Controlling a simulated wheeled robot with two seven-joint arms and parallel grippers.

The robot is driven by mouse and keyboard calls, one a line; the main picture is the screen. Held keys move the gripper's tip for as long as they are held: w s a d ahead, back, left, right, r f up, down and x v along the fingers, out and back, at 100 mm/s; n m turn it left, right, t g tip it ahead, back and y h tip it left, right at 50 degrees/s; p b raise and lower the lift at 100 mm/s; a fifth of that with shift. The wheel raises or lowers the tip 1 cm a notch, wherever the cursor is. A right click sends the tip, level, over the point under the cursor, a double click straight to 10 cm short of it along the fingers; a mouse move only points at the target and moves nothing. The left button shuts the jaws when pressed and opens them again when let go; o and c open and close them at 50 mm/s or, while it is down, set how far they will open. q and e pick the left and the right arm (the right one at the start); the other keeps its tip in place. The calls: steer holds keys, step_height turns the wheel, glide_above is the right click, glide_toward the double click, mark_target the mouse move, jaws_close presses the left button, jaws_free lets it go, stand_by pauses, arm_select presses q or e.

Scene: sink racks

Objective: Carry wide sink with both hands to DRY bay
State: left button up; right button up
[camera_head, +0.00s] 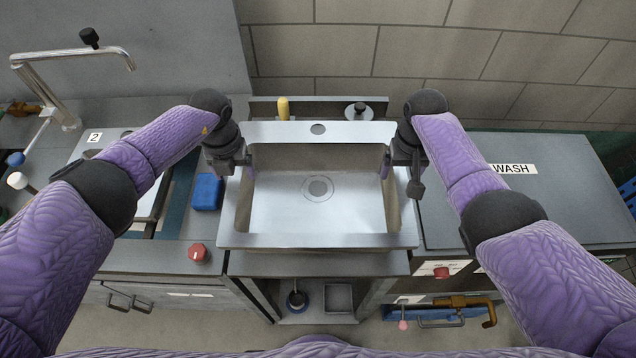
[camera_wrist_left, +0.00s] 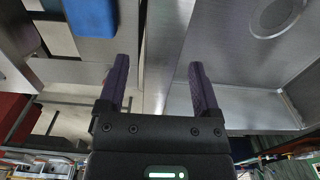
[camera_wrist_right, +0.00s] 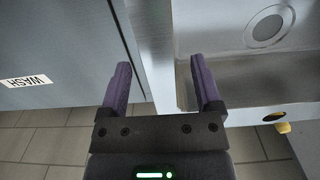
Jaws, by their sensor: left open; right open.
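The wide sink (camera_head: 318,241) is a steel basin with a round drain, sitting level in the middle of the counter in the head view. My left gripper (camera_head: 240,165) is at its left rim, open. In the left wrist view its fingers (camera_wrist_left: 157,85) are on either side of the sink's wall (camera_wrist_left: 158,60). My right gripper (camera_head: 397,165) is at the right rim, open. In the right wrist view its fingers (camera_wrist_right: 160,85) are on either side of the rim (camera_wrist_right: 157,45). I cannot tell whether the fingers touch it. No DRY label is readable.
A counter labelled WASH (camera_head: 511,169) lies to the right. To the left are a blue block (camera_head: 207,192), a red knob (camera_head: 198,252) and a sink unit marked 2 (camera_head: 94,137) with a tall faucet (camera_head: 75,58). A yellow object (camera_head: 283,108) stands behind the sink.

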arm_select(q)
step_height(320, 180, down, 2)
steer(key=shift+w+f, duration=0.1)
arm_select(e)
step_height(320, 180, down, 2)
steer(key=shift+f, duration=0.15)
arm_select(q)
steer(key=shift+f, duration=0.5)
arm_select(e)
steer(key=shift+f, duration=0.45)
arm_select(q)
jaws_close()
arm_select(e)
jaws_close()
steer(key=shift+w, duration=0.1)
